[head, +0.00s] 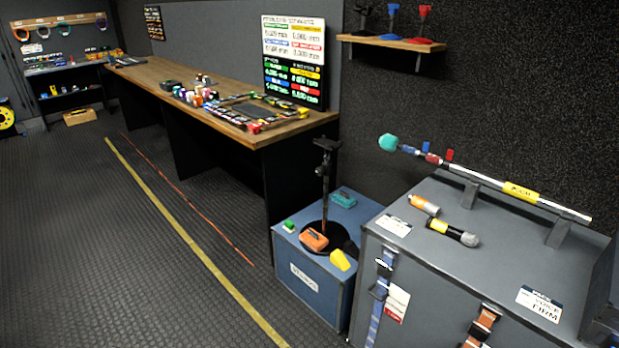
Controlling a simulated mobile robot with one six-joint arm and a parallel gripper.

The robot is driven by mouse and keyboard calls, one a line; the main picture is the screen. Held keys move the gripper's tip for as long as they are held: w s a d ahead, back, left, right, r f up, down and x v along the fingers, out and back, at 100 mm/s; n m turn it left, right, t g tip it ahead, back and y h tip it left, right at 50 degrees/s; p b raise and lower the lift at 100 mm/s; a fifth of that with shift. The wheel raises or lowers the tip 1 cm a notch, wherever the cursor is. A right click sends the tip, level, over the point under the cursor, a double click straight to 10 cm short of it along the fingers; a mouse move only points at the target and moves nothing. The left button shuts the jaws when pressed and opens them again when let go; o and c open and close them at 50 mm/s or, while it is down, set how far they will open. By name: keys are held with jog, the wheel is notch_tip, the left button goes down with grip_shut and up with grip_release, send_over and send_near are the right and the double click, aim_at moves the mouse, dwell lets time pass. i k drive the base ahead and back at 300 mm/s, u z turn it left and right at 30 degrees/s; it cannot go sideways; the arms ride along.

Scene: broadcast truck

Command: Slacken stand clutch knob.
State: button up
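A short black stand (325,190) stands upright on a blue case in the middle of the head view. It has a round black base, a thin pole and a small flat top. A small dark bulge (321,171) partway up the pole may be the clutch knob; it is too small to tell its shape or how tight it is. My gripper is not in view.
The blue case (308,284) also bears orange, teal, green and yellow blocks around the stand's base. A grey case (480,250) with a microphone (453,233), battery and boom pole stands close at right. A long wooden bench (225,100) runs behind. The floor (130,250) at left is clear.

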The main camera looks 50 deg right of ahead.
aim_at(319, 172)
jog(key=z, duration=0.1)
jog(key=i, duration=0.95)
jog(key=u, duration=0.05)
